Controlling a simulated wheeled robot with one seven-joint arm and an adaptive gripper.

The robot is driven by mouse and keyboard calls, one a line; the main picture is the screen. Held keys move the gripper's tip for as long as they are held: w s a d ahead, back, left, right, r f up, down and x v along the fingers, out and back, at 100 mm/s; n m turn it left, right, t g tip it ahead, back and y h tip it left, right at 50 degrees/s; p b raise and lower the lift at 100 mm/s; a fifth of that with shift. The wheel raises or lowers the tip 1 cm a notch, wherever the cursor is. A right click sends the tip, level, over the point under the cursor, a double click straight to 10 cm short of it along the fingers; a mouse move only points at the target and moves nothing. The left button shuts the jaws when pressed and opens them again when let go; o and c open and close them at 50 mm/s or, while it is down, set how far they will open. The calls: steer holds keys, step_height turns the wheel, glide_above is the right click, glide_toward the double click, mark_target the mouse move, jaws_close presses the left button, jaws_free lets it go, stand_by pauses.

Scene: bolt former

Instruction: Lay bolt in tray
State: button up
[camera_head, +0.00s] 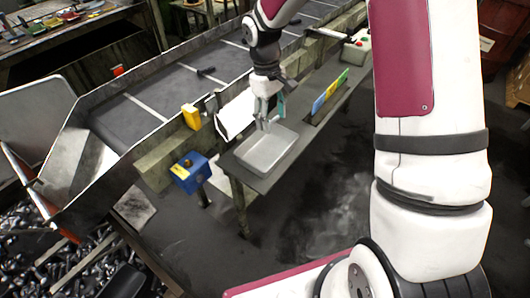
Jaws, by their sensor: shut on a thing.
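The grey metal tray (264,156) sits on a narrow dark shelf beside the conveyor, in the middle of the view. My gripper (267,124) points down just over the tray's far left part. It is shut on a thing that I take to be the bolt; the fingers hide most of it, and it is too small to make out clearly. I cannot tell whether the held thing touches the tray floor. The tray's visible floor looks empty. Another dark bolt (206,71) lies on the conveyor belt.
The conveyor (165,95) with raised sides runs diagonally behind the shelf. Blue, yellow and green upright cards (330,91) stand right of the tray. A blue box (190,172) and a yellow box (191,116) are at left. Many metal parts (85,265) lie at lower left.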

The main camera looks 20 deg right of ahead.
steer(key=s+f+n, duration=0.1)
steer(key=s+f, duration=0.1)
glide_above(274, 158)
steer(key=f, duration=0.4)
steer(key=shift+w+a+f+p, duration=0.1)
steer(key=shift+w+f+p, duration=0.2)
steer(key=shift+p, duration=0.1)
steer(key=shift+f+p, duration=0.35)
steer(key=shift+f, duration=1.9)
steer(key=shift+f, duration=0.65)
steer(key=o, duration=1.3)
steer(key=shift+r, duration=0.1)
